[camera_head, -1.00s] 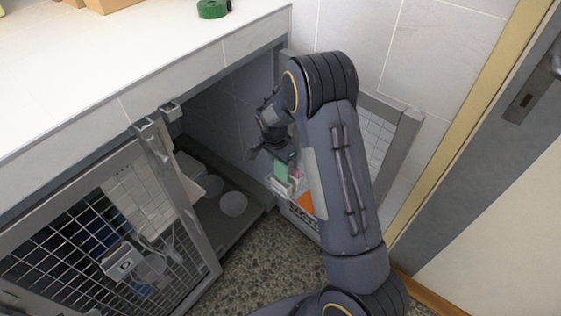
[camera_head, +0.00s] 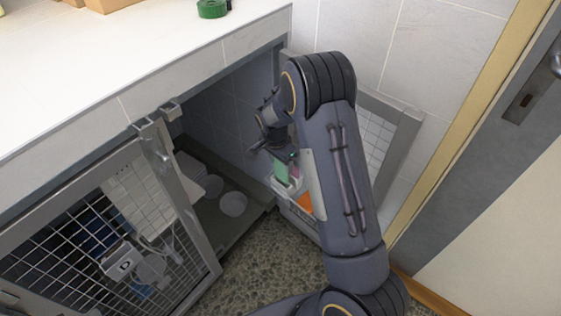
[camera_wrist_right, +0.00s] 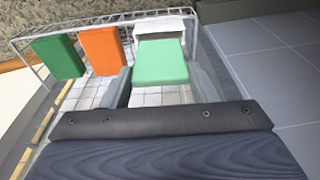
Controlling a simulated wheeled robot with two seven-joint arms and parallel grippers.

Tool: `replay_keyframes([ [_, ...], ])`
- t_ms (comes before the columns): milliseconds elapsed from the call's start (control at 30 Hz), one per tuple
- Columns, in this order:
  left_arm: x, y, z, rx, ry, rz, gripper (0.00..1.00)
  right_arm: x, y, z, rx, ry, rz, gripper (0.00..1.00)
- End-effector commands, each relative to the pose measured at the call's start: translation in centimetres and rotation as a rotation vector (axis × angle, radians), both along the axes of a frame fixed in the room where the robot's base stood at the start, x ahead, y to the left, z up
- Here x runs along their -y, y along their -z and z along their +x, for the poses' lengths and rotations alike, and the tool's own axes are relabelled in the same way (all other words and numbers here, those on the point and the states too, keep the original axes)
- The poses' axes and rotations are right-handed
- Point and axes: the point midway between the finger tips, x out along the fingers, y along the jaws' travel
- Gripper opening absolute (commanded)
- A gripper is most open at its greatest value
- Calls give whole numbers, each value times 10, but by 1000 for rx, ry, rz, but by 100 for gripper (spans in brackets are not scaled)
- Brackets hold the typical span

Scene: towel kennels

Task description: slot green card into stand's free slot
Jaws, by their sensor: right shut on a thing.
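The light green card (camera_wrist_right: 160,62) is between the fingers of my right gripper (camera_wrist_right: 162,88), which is shut on it. In the head view the card (camera_head: 281,173) shows just below the right gripper (camera_head: 275,148). The white stand (camera_wrist_right: 180,20) is just beyond the card's far end, on the wire door. In the wrist view the card's far end overlaps the stand's opening; I cannot tell how deep it sits. An orange card (camera_wrist_right: 102,50) and a darker green card (camera_wrist_right: 58,57) hang beside it on the wire. My left gripper is not in view.
The open wire kennel door (camera_head: 383,140) is behind my right arm. The kennel's inside, with a pale bowl (camera_head: 233,203), lies to the left under the white counter (camera_head: 90,60). Another wire door (camera_head: 95,235) stands at left. A green roll (camera_head: 212,9) is on the counter.

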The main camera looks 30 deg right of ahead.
Motion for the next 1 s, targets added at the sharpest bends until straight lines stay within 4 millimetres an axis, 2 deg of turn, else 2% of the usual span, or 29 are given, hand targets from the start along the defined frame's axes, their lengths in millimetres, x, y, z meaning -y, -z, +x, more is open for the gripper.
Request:
replay_keyframes([
  [1000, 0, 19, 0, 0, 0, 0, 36, 0, 26, 0, 0, 0, 0, 32],
])
